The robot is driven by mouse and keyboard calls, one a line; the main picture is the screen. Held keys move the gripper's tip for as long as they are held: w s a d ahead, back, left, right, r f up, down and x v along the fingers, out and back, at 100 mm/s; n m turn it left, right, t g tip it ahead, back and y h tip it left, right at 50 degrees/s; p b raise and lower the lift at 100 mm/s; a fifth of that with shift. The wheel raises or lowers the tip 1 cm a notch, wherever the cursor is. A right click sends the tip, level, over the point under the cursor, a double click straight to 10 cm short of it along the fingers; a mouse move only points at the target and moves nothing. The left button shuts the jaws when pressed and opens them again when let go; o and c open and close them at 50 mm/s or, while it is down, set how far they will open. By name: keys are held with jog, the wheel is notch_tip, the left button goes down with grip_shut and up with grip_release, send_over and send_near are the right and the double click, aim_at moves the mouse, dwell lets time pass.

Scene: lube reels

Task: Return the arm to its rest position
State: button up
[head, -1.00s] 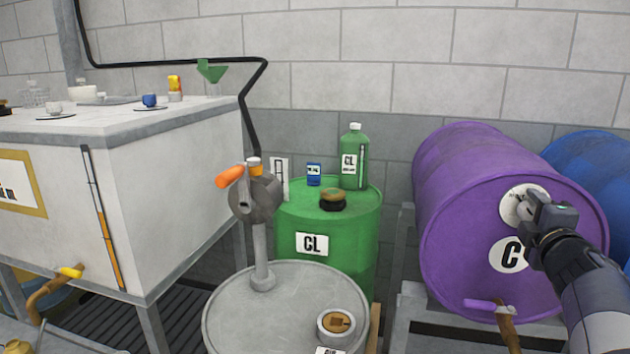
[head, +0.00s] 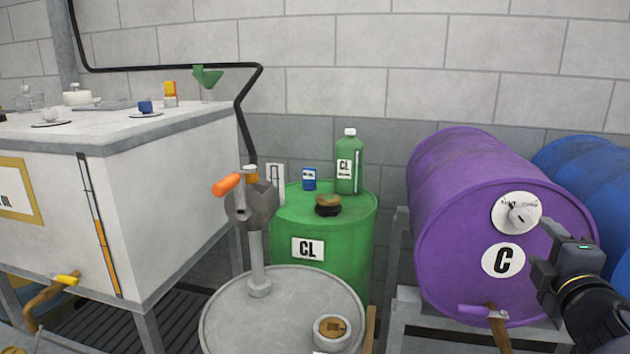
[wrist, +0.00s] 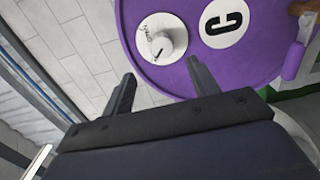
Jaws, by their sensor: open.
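My gripper (head: 547,251) is at the right in the head view, in front of the purple drum (head: 450,260). It is open and holds nothing. The drum's white round dial (head: 508,212) with a grey knob shows clear above and left of the gripper. In the wrist view my gripper (wrist: 161,70) has its two fingers apart. The dial (wrist: 172,36) and the purple drum face (wrist: 222,68) lie beyond the fingertips, with no contact visible.
A blue drum (head: 585,175) lies behind at the right. A green drum (head: 330,270) carries a green bottle (head: 348,175). A grey drum (head: 285,320) with a hand pump (head: 255,210) stands in front. A white tank (head: 170,190) stands left. A tap (head: 485,311) sticks out low on the purple drum.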

aim_at(523, 222)
jog(key=x, duration=0.5)
jog(key=b+x, duration=0.1)
jog(key=x, duration=0.4)
jog(key=shift+f, duration=0.25)
jog(key=shift+r+m+p, duration=0.2)
jog(key=shift+m+p, duration=0.15)
jog(key=shift+m, duration=0.15)
jog(key=shift+s+r+m+p, duration=0.1)
jog(key=shift+m+p, duration=0.25)
jog(key=shift+m, duration=0.25)
jog(key=m+p, duration=0.3)
jog(key=m, duration=0.3)
jog(key=m+p, duration=0.3)
jog(key=m, duration=0.1)
jog(key=shift+m+p, duration=0.3)
jog(key=shift+m, duration=0.1)
jog(key=m+p, duration=0.2)
jog(key=m, duration=0.1)
jog(key=shift+m+p, duration=0.7)
jog(key=shift+m, duration=0.3)
jog(key=shift+a, duration=0.1)
